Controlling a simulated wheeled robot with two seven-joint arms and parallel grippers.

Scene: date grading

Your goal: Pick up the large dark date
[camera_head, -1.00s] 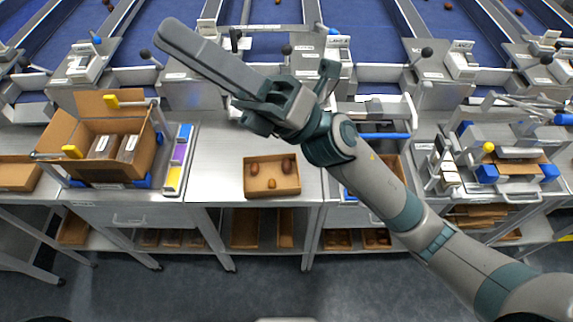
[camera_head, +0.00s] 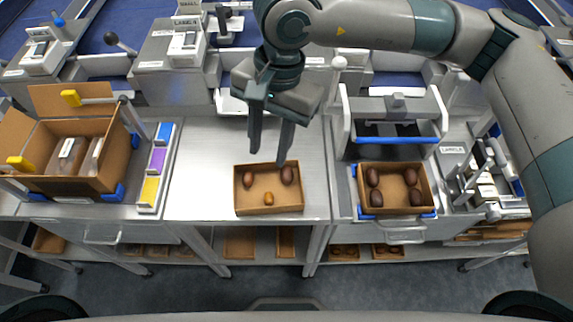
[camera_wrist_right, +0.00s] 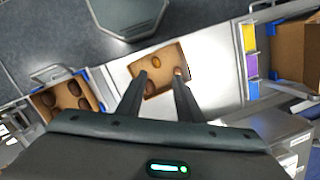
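The large dark date (camera_head: 287,175) lies in the right back part of a small open cardboard box (camera_head: 240,206) on the steel table. A reddish-brown date (camera_head: 248,180) lies at the box's left and a small amber date (camera_head: 268,198) near its front. My right gripper (camera_head: 267,157) is open, fingers pointing down, above the back of the box. Its right finger is close to the dark date in the picture; I cannot tell whether they touch. In the wrist view the fingers (camera_wrist_right: 160,80) overlap the box and partly hide the dates. My left gripper is out of view.
At left are a large open carton (camera_head: 75,185) and a colored strip rack (camera_head: 150,190). The table left of the small box is clear.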

